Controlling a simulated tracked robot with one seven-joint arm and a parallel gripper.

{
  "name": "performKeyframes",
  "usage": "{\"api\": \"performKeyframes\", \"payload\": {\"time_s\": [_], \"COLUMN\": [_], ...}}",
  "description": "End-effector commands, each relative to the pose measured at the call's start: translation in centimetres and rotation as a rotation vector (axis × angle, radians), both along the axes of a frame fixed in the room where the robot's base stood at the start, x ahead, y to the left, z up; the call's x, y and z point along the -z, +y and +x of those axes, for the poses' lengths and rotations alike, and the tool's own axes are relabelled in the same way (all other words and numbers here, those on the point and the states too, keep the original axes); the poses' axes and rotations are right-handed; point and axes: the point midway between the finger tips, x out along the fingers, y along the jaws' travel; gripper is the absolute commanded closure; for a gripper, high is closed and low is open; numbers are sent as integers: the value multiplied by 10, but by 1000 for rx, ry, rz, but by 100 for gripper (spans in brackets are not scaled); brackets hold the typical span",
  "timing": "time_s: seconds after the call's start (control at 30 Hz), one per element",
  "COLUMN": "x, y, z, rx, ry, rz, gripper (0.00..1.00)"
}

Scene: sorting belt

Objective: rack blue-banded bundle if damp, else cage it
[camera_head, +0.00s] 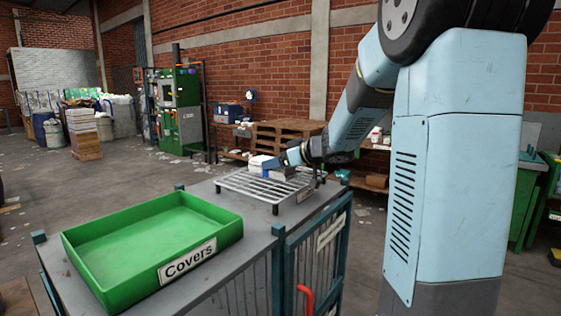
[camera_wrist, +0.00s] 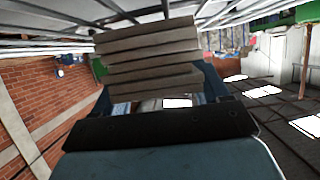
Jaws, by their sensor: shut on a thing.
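My gripper (camera_head: 284,160) is shut on a pale, layered bundle (camera_head: 258,160), at the rack's far side. The wrist view shows the bundle (camera_wrist: 150,62) as several thick grey-beige layers between my fingers. A blue patch shows beside the bundle in the head view; I cannot tell whether it is its band or my finger. No dampness can be made out. The metal wire rack (camera_head: 245,187) stands on short legs on the cage top; its bars (camera_wrist: 50,42) also show in the wrist view. I cannot tell whether the bundle touches the bars. The barred cage (camera_head: 318,250) is below, its door appearing shut.
A green tray (camera_head: 205,255) labelled "Covers" stands empty on the left of the cage top. A red handle (camera_head: 305,297) sticks out at the cage front. Pallets (camera_head: 285,137) and a green machine (camera_head: 180,110) stand behind. Open floor lies to the left.

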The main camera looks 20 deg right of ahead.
Motion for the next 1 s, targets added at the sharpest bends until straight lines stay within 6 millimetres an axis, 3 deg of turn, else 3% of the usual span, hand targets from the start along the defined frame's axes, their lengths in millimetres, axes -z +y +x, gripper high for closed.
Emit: {"api": "performKeyframes", "payload": {"time_s": [1.0], "x": [7], "y": [-1], "z": [0], "rx": [1], "ry": [1], "rz": [-1], "gripper": [67]}}
